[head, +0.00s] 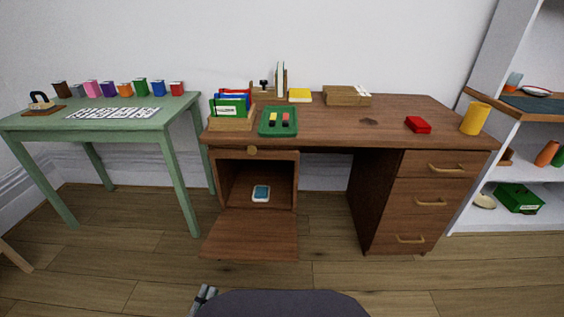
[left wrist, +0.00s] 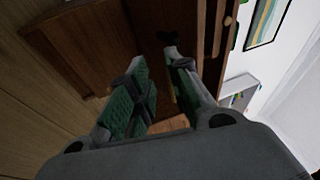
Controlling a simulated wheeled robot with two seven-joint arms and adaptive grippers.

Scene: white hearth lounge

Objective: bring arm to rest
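My left gripper (head: 204,294) shows only in small part at the bottom edge of the head view, in front of the wooden desk (head: 330,128) and low over the floor. In the left wrist view the left gripper (left wrist: 160,78) has its two green-padded fingers apart, with nothing clearly held between them. Dark brown wood lies beyond the fingers there. My right gripper is not in either view.
The desk's left cabinet door (head: 252,238) is folded down, with a blue-and-white item (head: 261,193) inside. A green table (head: 95,124) stands left and a white shelf unit (head: 505,70) right. The floor (head: 330,265) in front is clear.

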